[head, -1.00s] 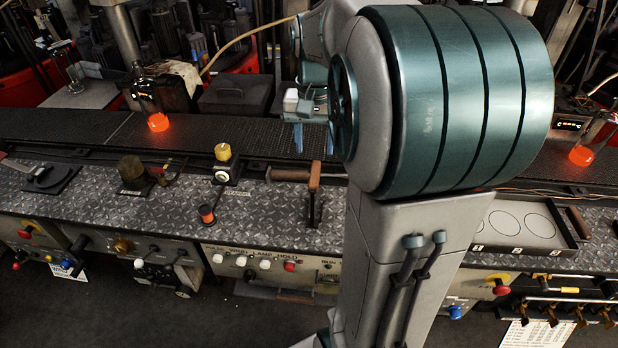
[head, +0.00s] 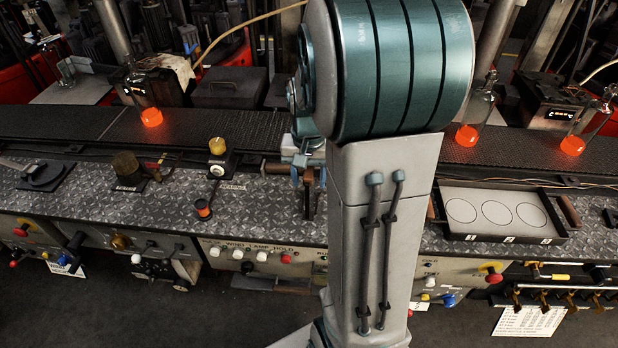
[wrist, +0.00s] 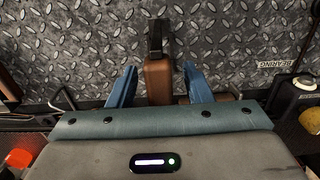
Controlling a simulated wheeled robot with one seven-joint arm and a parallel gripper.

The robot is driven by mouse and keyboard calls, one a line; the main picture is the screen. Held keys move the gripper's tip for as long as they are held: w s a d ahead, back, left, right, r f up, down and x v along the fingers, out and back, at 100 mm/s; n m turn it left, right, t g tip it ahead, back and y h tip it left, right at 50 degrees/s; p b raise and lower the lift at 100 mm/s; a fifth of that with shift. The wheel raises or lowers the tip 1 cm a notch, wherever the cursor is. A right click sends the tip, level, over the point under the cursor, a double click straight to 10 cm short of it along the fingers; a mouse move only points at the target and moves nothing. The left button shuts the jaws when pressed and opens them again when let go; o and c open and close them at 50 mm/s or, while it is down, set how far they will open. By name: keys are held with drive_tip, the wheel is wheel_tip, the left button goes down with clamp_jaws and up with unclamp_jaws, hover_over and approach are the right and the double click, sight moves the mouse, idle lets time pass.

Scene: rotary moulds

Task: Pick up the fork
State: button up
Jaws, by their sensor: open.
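What looks like the fork, a tool with a brown wooden handle (wrist: 158,82) and a black metal part (wrist: 157,38), lies on the diamond-plate counter. In the wrist view its handle is between my gripper's (wrist: 159,70) two blue fingers, which are apart with gaps on both sides. A second brown wooden piece (wrist: 218,98) runs crosswise behind the fingers. In the head view my gripper (head: 308,176) is low over the counter and the tool is mostly hidden by it and my arm. I cannot see any tines.
A yellow-topped knob (head: 217,146) and an orange-topped post (head: 203,208) stand left of the gripper. A tray with three circles (head: 500,238) is at right. Bottles with glowing bases (head: 152,117) (head: 467,135) stand along the dark belt (head: 60,122) behind the counter.

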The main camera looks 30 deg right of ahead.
clamp_jaws()
drive_tip(key=shift+r, duration=0.1)
